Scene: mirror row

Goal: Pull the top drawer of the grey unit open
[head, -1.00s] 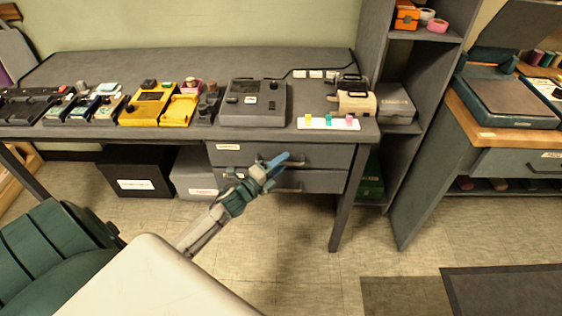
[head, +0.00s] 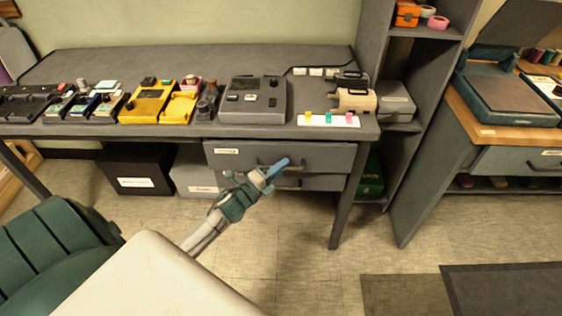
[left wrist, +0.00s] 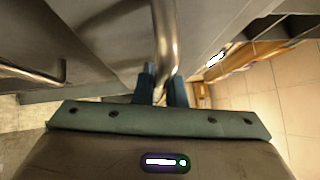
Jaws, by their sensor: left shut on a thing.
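The grey drawer unit (head: 215,180) is under the right part of the desk, with two drawers. The top drawer (head: 325,157) stands a little forward of the desk's front. My left gripper (head: 274,171) is at its handle (head: 295,163). In the left wrist view the gripper fingers (left wrist: 162,90) are shut around the metal bar handle (left wrist: 167,45). The lower drawer's handle (left wrist: 40,75) shows at the left of that view. My right gripper is not in view.
The desk top (head: 190,65) holds several devices, including a grey box (head: 253,100) and a yellow one (head: 148,103). A black box (head: 138,170) stands under the desk. The floor in front of the drawers (head: 290,235) is clear.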

